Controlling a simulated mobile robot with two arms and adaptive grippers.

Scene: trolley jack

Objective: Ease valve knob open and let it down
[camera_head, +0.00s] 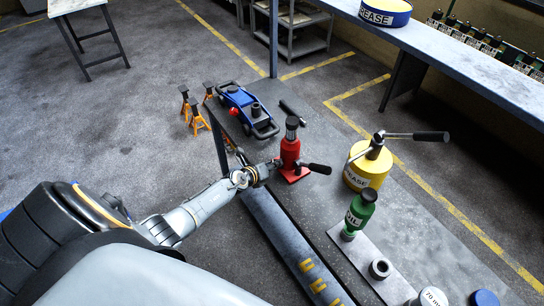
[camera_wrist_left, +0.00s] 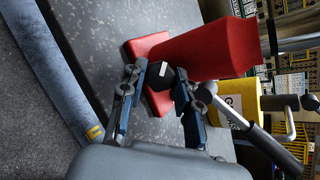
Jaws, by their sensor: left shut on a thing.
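A red bottle jack (camera_head: 290,150) with a black top stands upright on the dark bench. It also shows in the left wrist view (camera_wrist_left: 215,50), tipped sideways by the camera angle. Low on its body, above the red base, is a black valve knob (camera_wrist_left: 161,77) with a white mark. My left gripper (camera_head: 275,166) reaches in from the left at the jack's base. In the left wrist view its two fingers (camera_wrist_left: 160,84) are closed around the knob, one on each side. The knob is hidden in the head view. My right gripper is not in view.
A black-handled lever (camera_head: 318,168) sticks out beside the jack. A blue trolley jack (camera_head: 246,108) lies behind it. A yellow grease pot (camera_head: 367,166) and a green oil bottle (camera_head: 359,210) stand to the right. Orange axle stands (camera_head: 194,115) are on the floor.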

